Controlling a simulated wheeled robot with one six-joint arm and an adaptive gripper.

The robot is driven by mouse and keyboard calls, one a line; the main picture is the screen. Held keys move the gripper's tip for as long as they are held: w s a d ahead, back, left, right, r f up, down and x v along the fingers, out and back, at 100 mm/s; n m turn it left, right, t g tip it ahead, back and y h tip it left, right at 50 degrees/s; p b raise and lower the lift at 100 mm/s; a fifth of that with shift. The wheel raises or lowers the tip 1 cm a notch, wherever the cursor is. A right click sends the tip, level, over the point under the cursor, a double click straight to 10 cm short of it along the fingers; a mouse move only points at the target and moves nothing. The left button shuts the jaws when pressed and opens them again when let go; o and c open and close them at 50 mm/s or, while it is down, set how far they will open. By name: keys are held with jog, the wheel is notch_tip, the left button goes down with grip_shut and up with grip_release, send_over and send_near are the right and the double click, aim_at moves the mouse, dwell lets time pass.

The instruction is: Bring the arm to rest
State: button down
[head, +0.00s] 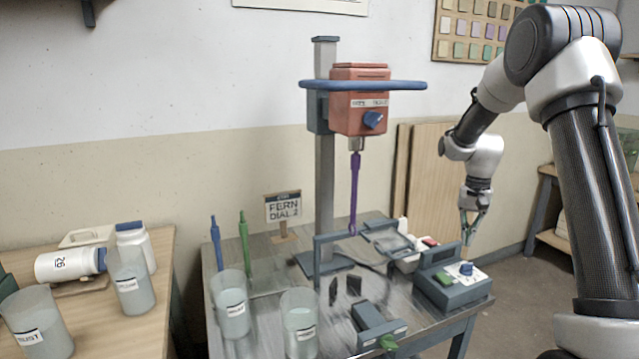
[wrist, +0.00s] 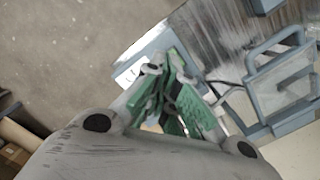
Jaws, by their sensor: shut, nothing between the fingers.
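My gripper (head: 474,215) is at the right of the head view, pointing down above the right end of the metal table (head: 268,293). Its green-padded fingers are shut with nothing between them, as the wrist view shows (wrist: 168,95). It hangs just above or behind the grey control box (head: 452,290), which has a green switch and a blue dial. In the wrist view the box's pale panel lies partly hidden behind the fingers. My arm comes down from the upper right in the head view.
A red mixer head (head: 358,100) with a blue bar and purple paddle (head: 354,195) stands on a grey column. Buckets (head: 231,305) (head: 300,325) and a sign (head: 283,208) stand on the table. A wooden table (head: 120,325) with containers is at left. Open floor lies at right.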

jog(key=s+a+r+n+t, duration=0.1)
jog(key=s+r+n, duration=0.1)
jog(key=s+r, duration=0.4)
jog(key=s+a+r+n+t, duration=0.1)
jog(key=s+r, duration=0.4)
jog(key=s, duration=1.1)
jog(key=s+a+r+n+t, duration=0.2)
jog(key=s+r, duration=0.4)
jog(key=s, duration=0.5)
jog(key=shift+r+n+t, duration=0.3)
jog(key=shift+n+t, duration=0.3)
jog(key=shift+s+a, duration=0.1)
